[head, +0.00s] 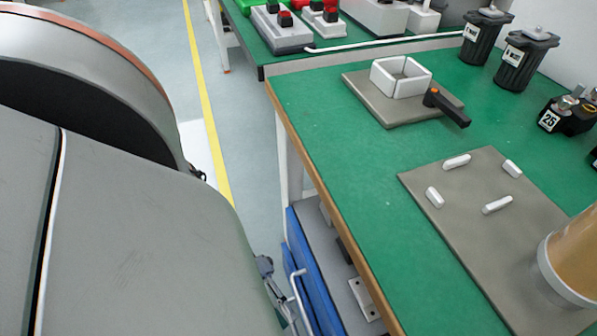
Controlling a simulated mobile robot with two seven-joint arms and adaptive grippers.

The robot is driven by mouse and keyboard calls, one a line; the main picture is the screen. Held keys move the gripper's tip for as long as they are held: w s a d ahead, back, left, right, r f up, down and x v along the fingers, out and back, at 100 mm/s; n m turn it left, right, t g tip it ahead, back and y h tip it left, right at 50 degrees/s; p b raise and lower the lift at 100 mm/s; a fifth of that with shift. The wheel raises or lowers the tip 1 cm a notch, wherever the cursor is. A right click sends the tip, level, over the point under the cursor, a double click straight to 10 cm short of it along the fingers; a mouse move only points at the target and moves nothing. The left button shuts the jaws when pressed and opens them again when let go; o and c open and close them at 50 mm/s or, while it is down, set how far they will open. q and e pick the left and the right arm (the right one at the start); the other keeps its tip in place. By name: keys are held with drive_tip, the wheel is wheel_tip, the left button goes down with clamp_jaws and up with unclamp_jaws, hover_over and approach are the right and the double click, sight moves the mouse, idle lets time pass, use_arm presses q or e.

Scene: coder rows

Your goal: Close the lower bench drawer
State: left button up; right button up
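The workbench (345,200) has a green top and a wood-coloured edge. Blue drawer fronts (318,290) show below its left side. A pale bar handle (297,288) stands out from the blue front nearest the aisle. Behind the blue fronts a grey surface with metal pieces is visible, which looks like the inside of an open drawer. My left gripper (279,300) is low beside the handle, partly hidden by my large grey arm. I cannot tell whether it touches the handle or whether its fingers are open. My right gripper is not in view.
On the bench are a grey plate (460,205) with several white pegs, a square white frame (400,78), dark bins (485,36) and a tan cylinder (574,255). A second bench (250,28) stands behind. The aisle with a yellow line (205,105) is clear.

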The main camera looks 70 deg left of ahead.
sight(295, 331)
use_arm(q)
drive_tip(key=shift+x, duration=2.6)
clamp_jaws()
